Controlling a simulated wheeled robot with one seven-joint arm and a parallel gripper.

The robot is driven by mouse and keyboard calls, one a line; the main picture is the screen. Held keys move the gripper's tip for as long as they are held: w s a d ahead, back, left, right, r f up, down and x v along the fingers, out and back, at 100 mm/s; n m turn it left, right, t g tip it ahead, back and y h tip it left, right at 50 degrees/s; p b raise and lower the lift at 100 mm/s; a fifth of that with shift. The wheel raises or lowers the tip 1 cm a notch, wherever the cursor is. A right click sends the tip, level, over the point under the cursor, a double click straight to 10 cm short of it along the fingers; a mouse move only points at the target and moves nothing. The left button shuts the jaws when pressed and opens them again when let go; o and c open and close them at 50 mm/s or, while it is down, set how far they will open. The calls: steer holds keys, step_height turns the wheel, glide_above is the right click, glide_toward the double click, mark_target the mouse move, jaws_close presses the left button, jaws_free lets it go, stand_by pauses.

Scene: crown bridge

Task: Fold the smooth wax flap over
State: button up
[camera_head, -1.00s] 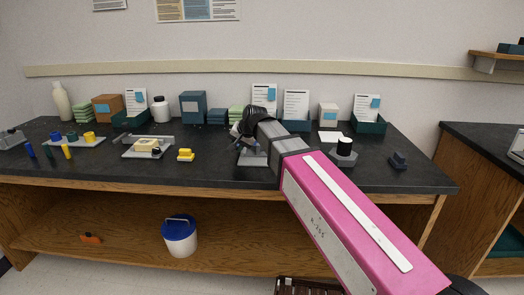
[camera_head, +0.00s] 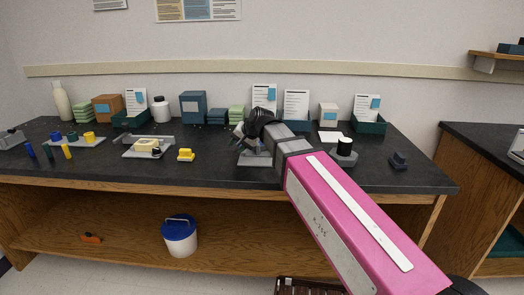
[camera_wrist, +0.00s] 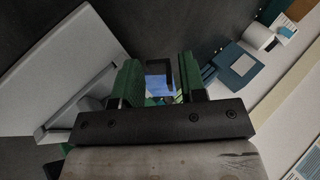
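My gripper (camera_head: 240,133) is low over a light grey plate (camera_head: 252,159) at the middle of the black bench, with my wrist partly covering that spot. In the wrist view, my gripper (camera_wrist: 160,82) has two green-padded fingers standing apart. A small blue patch (camera_wrist: 158,86) with a dark piece above it shows in the gap between them. I cannot tell whether the patch lies beyond the fingers or touches them. A small purple bit (camera_head: 262,150) shows by the plate under my wrist. I cannot make out the wax flap for certain.
A grey tray with a cream block (camera_head: 146,145) and a yellow block (camera_head: 186,155) stand to the left. Boxes and card holders line the wall. The front bench strip is mostly clear.

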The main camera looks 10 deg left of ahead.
steer(key=shift+s+d+r, duration=0.2)
steer(key=shift+s+d, duration=0.05)
steer(key=shift+s, duration=0.4)
steer(key=shift+s+d+r, duration=0.25)
steer(key=shift+s+d, duration=0.05)
steer(key=shift+s, duration=0.4)
steer(key=shift+s+d+r, duration=0.2)
steer(key=shift+s+d, duration=0.05)
steer(key=shift+s, duration=0.4)
step_height(320, 180, up, 4)
steer(key=shift+w, duration=0.1)
steer(key=shift+c, duration=0.2)
